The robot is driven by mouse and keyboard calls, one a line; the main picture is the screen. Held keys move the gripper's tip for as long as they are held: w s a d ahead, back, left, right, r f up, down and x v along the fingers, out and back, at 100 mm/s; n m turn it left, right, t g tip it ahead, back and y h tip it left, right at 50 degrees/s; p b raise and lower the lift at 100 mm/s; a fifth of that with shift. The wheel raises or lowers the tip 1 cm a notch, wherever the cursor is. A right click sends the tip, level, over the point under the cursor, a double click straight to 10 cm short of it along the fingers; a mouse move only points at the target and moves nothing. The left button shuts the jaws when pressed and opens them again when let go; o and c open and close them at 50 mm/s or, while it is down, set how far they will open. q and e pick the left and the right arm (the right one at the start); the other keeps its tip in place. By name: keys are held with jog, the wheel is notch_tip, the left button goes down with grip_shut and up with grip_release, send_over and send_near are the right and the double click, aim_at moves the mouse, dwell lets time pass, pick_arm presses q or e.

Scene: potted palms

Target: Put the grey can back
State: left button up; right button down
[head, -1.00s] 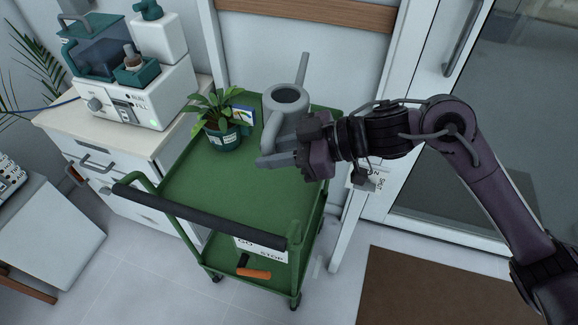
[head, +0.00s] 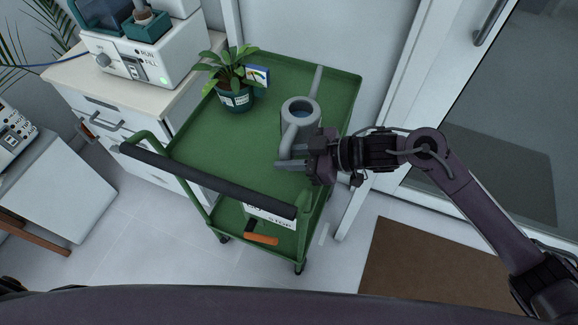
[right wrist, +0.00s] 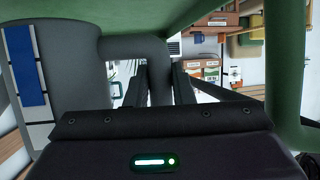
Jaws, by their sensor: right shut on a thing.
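The grey can (head: 299,125) is a watering can with an open round top and a long spout pointing to the back. It stands upright over the right part of the green cart's top (head: 190,150); I cannot tell whether its base touches. My right gripper (head: 290,160) is shut on the can's handle at the near side. In the right wrist view the can's body (right wrist: 70,75) fills the left, and its curved handle (right wrist: 140,48) runs to between the fingers (right wrist: 160,85). My left gripper is not in view.
A potted plant (head: 235,98) stands on the cart behind and left of the can, with a small blue and white card (head: 257,76) beside it. The cart's black push bar (head: 205,180) crosses the front. A white drawer cabinet (head: 105,110) is at left, a door at right.

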notch_tip(320, 180, down, 4)
jog(key=shift+f, duration=0.1)
jog(key=shift+f, duration=0.1)
jog(key=c, duration=1.6)
grip_release()
jog(key=o, duration=0.3)
jog(key=shift+o, duration=0.2)
